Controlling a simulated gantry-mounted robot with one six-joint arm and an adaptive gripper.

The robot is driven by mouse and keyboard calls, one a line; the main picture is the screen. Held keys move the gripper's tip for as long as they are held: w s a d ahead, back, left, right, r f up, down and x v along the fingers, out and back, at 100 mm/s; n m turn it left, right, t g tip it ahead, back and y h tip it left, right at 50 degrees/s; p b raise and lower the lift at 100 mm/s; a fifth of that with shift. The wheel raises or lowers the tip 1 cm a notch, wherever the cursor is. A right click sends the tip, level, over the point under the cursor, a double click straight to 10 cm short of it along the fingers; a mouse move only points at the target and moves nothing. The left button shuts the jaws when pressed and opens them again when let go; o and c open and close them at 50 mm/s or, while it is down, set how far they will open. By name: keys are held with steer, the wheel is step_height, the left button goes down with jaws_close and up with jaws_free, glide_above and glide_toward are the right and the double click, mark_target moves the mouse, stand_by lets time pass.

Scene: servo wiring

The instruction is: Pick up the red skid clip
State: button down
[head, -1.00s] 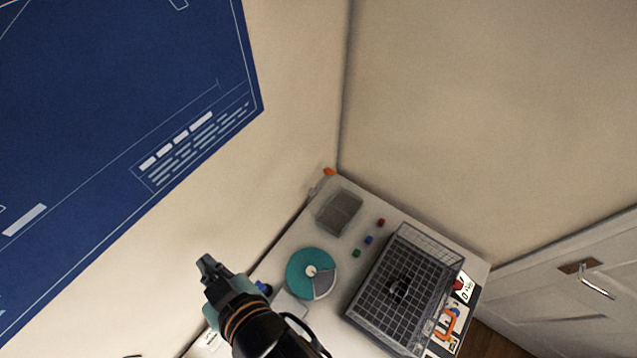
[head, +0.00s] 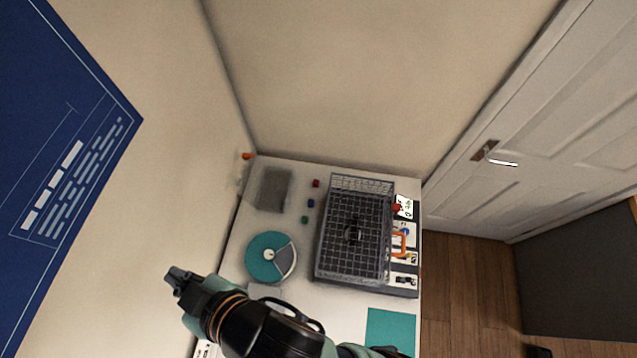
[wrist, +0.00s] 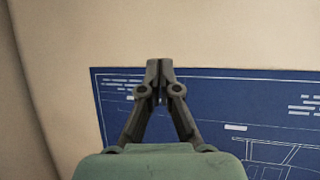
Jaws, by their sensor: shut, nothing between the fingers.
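A small red block (head: 316,183) lies on the white table, next to a small blue block (head: 311,203) and a small green one (head: 304,219). A second red item (head: 397,208) is at the right edge of the wire basket, by the cards. Both are too small to tell which is the skid clip. My gripper (head: 172,276) is shut and empty, left of the table objects and well apart from both red items. In the wrist view its fingertips (wrist: 160,66) meet, pointing at the wall and blue poster, with no clip in sight.
A dark wire basket (head: 374,183) holding a black item fills the table's middle right. A teal and grey disc (head: 262,250), a grey translucent tray (head: 272,188) and an orange clamp-like piece (head: 399,244) lie around it. Walls rise behind and left; the door (head: 540,120) is right.

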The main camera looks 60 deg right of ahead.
steer(key=c, duration=1.9)
jaws_free()
steer(key=o, duration=1.1)
steer(key=shift+c, duration=0.2)
